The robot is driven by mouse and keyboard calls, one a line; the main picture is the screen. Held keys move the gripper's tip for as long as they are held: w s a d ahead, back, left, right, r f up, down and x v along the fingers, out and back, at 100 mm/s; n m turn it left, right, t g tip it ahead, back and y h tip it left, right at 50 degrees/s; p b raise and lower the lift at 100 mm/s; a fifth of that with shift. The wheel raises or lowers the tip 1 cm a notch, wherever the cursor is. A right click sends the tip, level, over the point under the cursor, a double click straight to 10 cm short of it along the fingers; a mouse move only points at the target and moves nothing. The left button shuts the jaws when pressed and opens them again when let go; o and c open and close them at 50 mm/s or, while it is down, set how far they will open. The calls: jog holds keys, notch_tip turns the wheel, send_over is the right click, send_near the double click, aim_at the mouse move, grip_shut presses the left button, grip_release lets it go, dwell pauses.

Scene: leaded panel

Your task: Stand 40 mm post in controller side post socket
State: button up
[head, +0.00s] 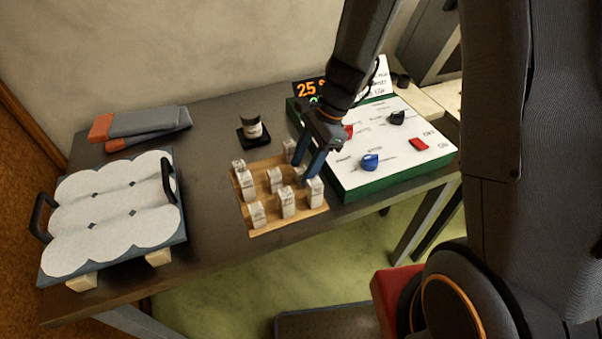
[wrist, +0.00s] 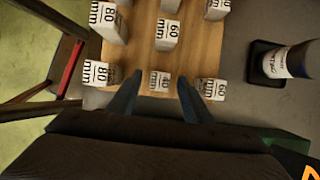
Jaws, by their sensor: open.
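The 40 mm post (wrist: 160,82) is a short white block marked "40 mm", standing on the wooden board between an 80 mm post (wrist: 96,76) and a 60 mm post (wrist: 212,90) in the wrist view. My gripper (wrist: 160,77) is open, with one blue finger on each side of the 40 mm post and no clear contact. In the head view my gripper (head: 310,157) is low at the board's right edge, and its fingers largely hide that post. The controller (head: 352,187) is a green-sided box with a white top. I cannot make out its side post socket.
The wooden board (head: 268,227) holds several other white posts close around my fingers. A small jar (head: 252,128) on a dark base stands behind it. Table between tray and board is clear.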

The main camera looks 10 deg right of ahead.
grip_shut()
jog(key=shift+r, duration=0.1)
